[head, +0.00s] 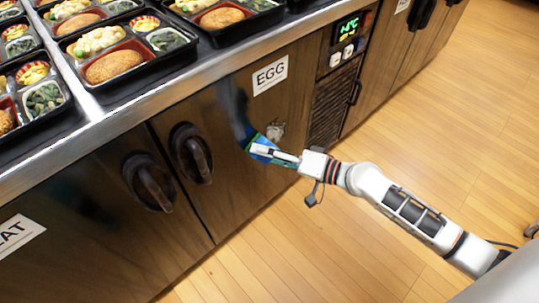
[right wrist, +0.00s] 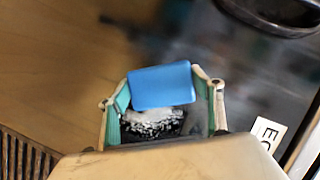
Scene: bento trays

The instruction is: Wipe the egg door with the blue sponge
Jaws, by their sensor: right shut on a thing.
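The egg door (head: 232,172) is a dark brown wooden cabinet door with a white EGG label (head: 270,75) and a black handle (head: 191,153). My right gripper (head: 268,152) is shut on the blue sponge (right wrist: 162,86) at the door's front; whether the sponge presses on it is hard to tell. The sponge shows as a small blue patch in the head view. A pale speckled stain (head: 275,131) is on the door just above the gripper. In the right wrist view, a whitish-grey speckled patch (right wrist: 152,124) shows between the fingers. My left gripper is out of view.
A steel counter edge (head: 150,108) runs above the doors, with several filled bento trays (head: 108,70) on it. Left is the door with the MEAT-like label (head: 15,233), partly cut off. Right are a vent (head: 331,105) and control panel (head: 346,35). The wooden floor (head: 440,130) is clear.

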